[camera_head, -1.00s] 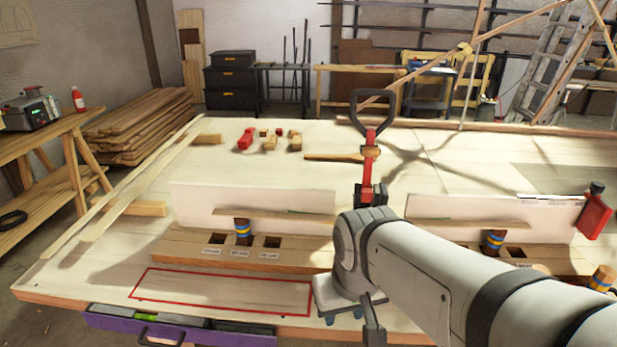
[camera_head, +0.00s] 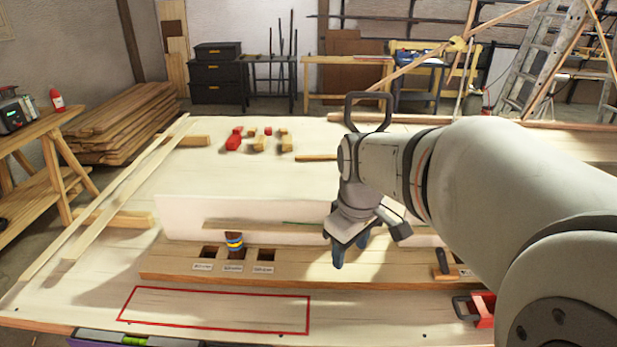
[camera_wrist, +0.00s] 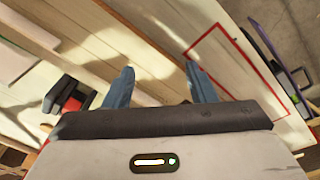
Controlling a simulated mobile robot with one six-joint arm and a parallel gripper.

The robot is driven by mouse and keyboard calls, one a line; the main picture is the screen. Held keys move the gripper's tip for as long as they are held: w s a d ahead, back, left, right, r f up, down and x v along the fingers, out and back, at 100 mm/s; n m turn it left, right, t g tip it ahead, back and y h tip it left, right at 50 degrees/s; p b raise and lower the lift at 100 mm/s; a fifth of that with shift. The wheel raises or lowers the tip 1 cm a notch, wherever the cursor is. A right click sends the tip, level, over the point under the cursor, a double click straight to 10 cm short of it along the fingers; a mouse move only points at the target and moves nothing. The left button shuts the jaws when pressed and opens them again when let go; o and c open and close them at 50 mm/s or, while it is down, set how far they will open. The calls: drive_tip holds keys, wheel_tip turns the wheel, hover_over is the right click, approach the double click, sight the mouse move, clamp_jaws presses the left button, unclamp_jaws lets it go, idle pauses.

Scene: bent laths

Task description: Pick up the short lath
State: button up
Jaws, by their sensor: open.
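A thin brown lath (camera_head: 265,226) stands out along the white upright panel on the left fixture, with a short green mark near its right part. Its right end is hidden behind my gripper. I cannot tell whether it is the short one. My gripper (camera_head: 351,252) has blue fingers pointing down, above the right part of the wooden base, in front of the panel. In the wrist view, my gripper (camera_wrist: 160,82) is open, with nothing between the fingertips. The other fixture's lath is hidden behind my arm.
The wooden base (camera_head: 190,270) has labelled square holes and a blue-and-yellow banded peg (camera_head: 235,243). A red-outlined rectangle (camera_head: 215,292) on the table is empty. A red clamp (camera_head: 484,310) lies at the front right. Long laths (camera_head: 105,205) lie along the left edge.

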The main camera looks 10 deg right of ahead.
drive_tip(key=w+d+n+p, duration=0.1)
drive_tip(key=w+d+n, duration=0.2)
drive_tip(key=w+d+r+n+g, duration=0.1)
drive_tip(key=w+d+n, duration=0.2)
drive_tip(key=w+d, duration=0.1)
drive_tip(key=w+d+r+n+p, duration=0.1)
drive_tip(key=w+d+n, duration=0.1)
drive_tip(key=w+d, duration=0.1)
drive_tip(key=shift+w+d+r+n+g+p, duration=0.15)
drive_tip(key=shift+w+d+n+g+p, duration=0.15)
drive_tip(key=shift+w+d+n+p, duration=0.1)
drive_tip(key=f, duration=0.3)
drive_tip(key=a+f, duration=0.1)
drive_tip(key=f, duration=0.2)
drive_tip(key=shift+a+f+p, duration=0.15)
drive_tip(key=shift+p, duration=0.2)
drive_tip(key=shift+w+f, duration=0.1)
drive_tip(key=shift+f, duration=0.4)
clamp_jaws()
